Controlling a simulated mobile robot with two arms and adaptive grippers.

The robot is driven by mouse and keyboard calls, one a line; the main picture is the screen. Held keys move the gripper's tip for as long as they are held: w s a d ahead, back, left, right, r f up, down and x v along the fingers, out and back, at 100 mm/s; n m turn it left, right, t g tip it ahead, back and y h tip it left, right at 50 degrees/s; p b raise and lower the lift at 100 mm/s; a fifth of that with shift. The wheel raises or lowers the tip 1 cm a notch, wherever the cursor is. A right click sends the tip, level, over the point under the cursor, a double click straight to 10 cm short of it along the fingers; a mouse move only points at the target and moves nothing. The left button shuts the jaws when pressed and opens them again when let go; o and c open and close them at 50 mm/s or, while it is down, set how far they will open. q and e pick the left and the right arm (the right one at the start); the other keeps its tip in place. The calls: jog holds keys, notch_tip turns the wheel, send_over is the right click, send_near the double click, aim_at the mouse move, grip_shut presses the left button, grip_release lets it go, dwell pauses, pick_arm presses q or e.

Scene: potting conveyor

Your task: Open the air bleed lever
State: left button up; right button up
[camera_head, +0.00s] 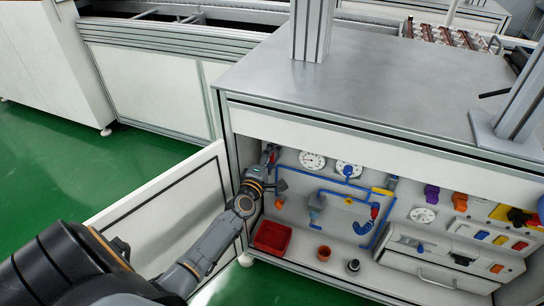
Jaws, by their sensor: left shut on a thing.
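My left arm comes in from the lower left, past the open white door, into the left end of the cabinet under the grey table. My left gripper (270,160) is at the cabinet's left inner side and is shut on a small red part. That part is mostly hidden by the gripper, so its shape and angle cannot be told; it may be the air bleed lever. Blue pipes (318,178) run across the white back panel to its right. My right gripper is not in view.
The open door (165,215) stands left of the cabinet. Round gauges (312,160) are on the panel. The grey tabletop (390,85) overhangs the opening.

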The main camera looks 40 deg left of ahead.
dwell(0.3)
pick_arm(q)
jog(key=o, duration=1.2)
jog(key=shift+s+d, duration=0.1)
jog(key=shift+s, duration=0.2)
jog(key=v, duration=1.1)
jog(key=shift+s+d, duration=0.1)
jog(key=shift+s, duration=0.1)
